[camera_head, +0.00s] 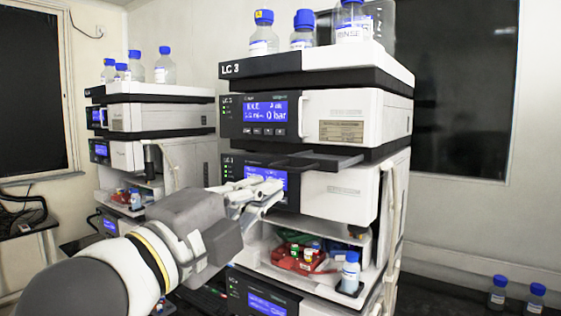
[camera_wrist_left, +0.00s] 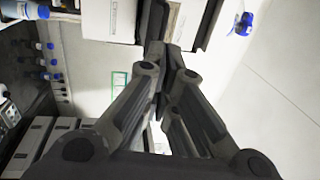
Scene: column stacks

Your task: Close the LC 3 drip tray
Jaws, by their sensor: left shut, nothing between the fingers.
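The LC 3 stack (camera_head: 316,72) stands in the middle of the head view. Its drip tray, a dark flat slab (camera_head: 318,160), sticks out at the front between the upper and lower white modules. My left gripper (camera_head: 276,190) is shut and empty, just below and left of the tray, in front of the lower module's blue display. In the left wrist view the fingertips (camera_wrist_left: 166,62) are close together at a dark edge beside the white module front (camera_wrist_left: 110,18). Whether they touch it I cannot tell. My right gripper is not in view.
Blue-capped bottles (camera_head: 263,34) stand on top of the stack. A lower open shelf holds a red holder with vials (camera_head: 298,257) and a bottle (camera_head: 350,271). A second stack (camera_head: 150,115) stands at left. Two bottles (camera_head: 498,292) stand on the bench at right.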

